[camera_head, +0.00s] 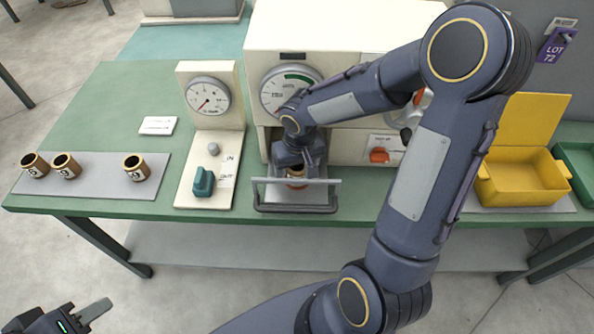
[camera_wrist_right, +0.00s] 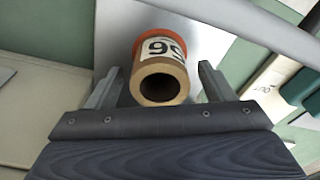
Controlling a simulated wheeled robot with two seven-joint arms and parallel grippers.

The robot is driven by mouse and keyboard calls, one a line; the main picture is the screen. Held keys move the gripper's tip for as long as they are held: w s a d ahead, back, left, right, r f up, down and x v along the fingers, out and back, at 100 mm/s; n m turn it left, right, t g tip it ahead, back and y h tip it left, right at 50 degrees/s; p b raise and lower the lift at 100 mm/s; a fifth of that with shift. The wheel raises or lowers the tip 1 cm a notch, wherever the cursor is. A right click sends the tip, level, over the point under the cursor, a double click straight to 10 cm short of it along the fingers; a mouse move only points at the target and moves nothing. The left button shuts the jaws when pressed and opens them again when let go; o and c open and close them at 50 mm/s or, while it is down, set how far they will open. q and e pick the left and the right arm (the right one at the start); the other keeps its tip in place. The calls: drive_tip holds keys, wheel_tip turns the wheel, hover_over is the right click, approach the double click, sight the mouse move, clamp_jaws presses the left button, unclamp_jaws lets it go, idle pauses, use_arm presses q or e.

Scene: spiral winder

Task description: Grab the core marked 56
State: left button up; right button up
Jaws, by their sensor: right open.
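The core marked 56 (camera_wrist_right: 160,80) is a tan tube with an open bore, a white label and an orange-red band at its far end. Its digits look upside down in the right wrist view. In the head view it shows partly under my right gripper (camera_head: 297,176), at the tray (camera_head: 296,200) in front of the machine. In the wrist view the open fingers of my right gripper (camera_wrist_right: 158,84) stand on either side of the core, with gaps visible. My left gripper (camera_head: 82,318) is at the bottom left, away from the table, with only one finger clear.
Several cores (camera_head: 66,168) stand on a grey mat (camera_head: 100,182) at the left. A gauge panel with a teal switch (camera_head: 203,182) stands between them and the machine (camera_head: 350,30). A yellow open bin (camera_head: 520,185) is at the right. A grey bar handle (camera_head: 296,208) fronts the tray.

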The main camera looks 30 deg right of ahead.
drive_tip(key=shift+c, duration=0.5)
drive_tip(key=c, duration=1)
drive_tip(key=shift+r, duration=0.2)
